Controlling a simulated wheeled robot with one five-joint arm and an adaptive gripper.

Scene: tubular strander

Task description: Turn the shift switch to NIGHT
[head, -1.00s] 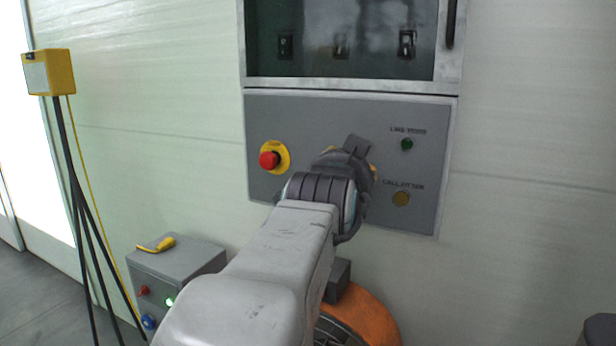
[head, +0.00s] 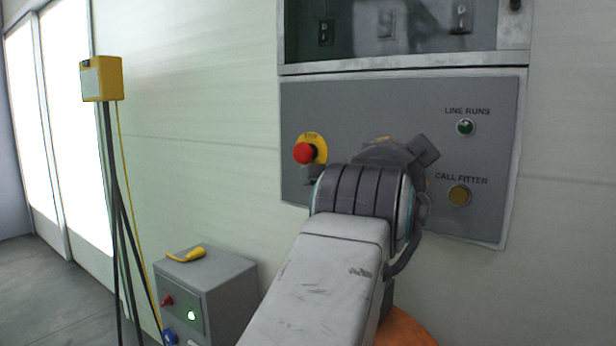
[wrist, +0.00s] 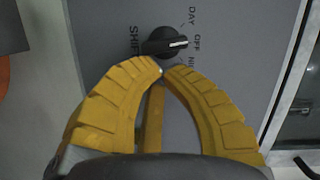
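The shift switch (wrist: 163,42) is a black knob with a white pointer line on the grey panel, in the wrist view. Its pointer is at OFF, between DAY and the partly covered NIGHT label (wrist: 192,72). My gripper (wrist: 161,69) has yellow ribbed fingers whose tips come together just below the knob in the picture. It looks shut, with nothing between the tips. I cannot tell whether the tips touch the knob or panel. In the head view my arm hides the switch and nearly all of the gripper.
The panel (head: 400,110) also carries a red emergency button (head: 304,153), a green LINE RUNS lamp (head: 465,127) and a yellow CALL FITTER button (head: 459,195). A grey box (head: 215,285) stands below left. A yellow box (head: 102,79) on a stand is at the left.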

